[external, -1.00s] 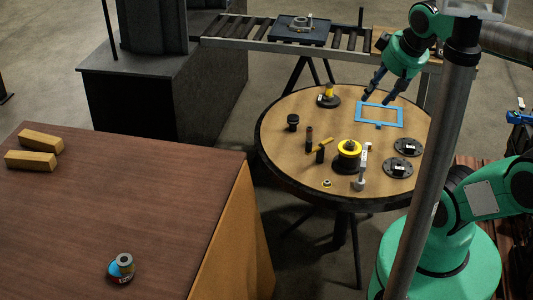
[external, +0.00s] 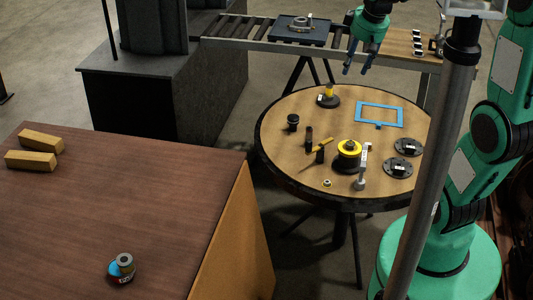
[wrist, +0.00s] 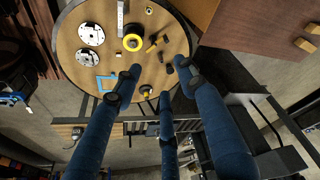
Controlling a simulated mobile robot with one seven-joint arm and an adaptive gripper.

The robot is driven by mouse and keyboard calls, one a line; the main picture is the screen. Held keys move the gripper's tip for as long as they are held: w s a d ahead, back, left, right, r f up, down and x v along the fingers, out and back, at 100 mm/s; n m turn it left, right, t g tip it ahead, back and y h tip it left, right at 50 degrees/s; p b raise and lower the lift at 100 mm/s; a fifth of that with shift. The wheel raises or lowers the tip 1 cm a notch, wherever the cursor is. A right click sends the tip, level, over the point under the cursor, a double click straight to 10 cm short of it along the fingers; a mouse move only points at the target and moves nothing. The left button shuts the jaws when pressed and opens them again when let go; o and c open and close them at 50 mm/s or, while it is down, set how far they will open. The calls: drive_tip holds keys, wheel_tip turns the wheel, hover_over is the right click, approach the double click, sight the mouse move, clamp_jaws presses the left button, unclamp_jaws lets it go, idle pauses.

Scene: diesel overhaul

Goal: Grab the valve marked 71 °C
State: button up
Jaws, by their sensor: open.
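No marking reading 71 °C is legible, so I cannot tell which part is that valve. Several small dark pieces with white labels (external: 417,43) stand in a row on a wooden board (external: 398,42) at the back right. Two dark discs with white labels (external: 408,147) lie on the round table; they also show in the wrist view (wrist: 91,33). My gripper (external: 356,72) is open and empty, above the far side of the round table, left of the board. Its blue fingers spread across the wrist view (wrist: 160,84).
The round table (external: 272,160) also holds a blue frame (external: 401,123), a yellow-topped spool (external: 348,154) and several small tools. Behind it runs a roller conveyor (external: 245,30) with a dark tray (external: 284,33). A brown table (external: 110,200) is front left; a grey post (external: 425,180) stands right.

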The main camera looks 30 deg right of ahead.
drive_tip(key=w+d+f+n+g, duration=0.1)
drive_tip(key=w+d+f, duration=1.2)
drive_tip(key=d+f, duration=0.2)
drive_tip(key=w+d+f+n, duration=0.1)
drive_tip(key=d+f, duration=0.6)
drive_tip(key=f, duration=0.4)
drive_tip(key=w+d+f+g, duration=0.1)
drive_tip(key=d+f, duration=0.6)
drive_tip(key=f, duration=0.4)
drive_tip(key=shift+d+n+g+y, duration=0.25)
drive_tip(key=shift+n+g+y, duration=0.05)
drive_tip(key=shift+n+y, duration=0.1)
drive_tip(key=shift+f, duration=0.15)
drive_tip(key=shift+w+a+f+b, duration=0.1)
drive_tip(key=shift+w+f+b, duration=0.1)
drive_tip(key=shift+f, duration=1.2)
drive_tip(key=shift+w+a+f+b, duration=0.1)
drive_tip(key=shift+w+f, duration=0.05)
drive_tip(key=shift+f, duration=1.25)
drive_tip(key=shift+w+f+b, duration=0.15)
drive_tip(key=shift+w+f, duration=0.05)
drive_tip(key=shift+f, duration=1.2)
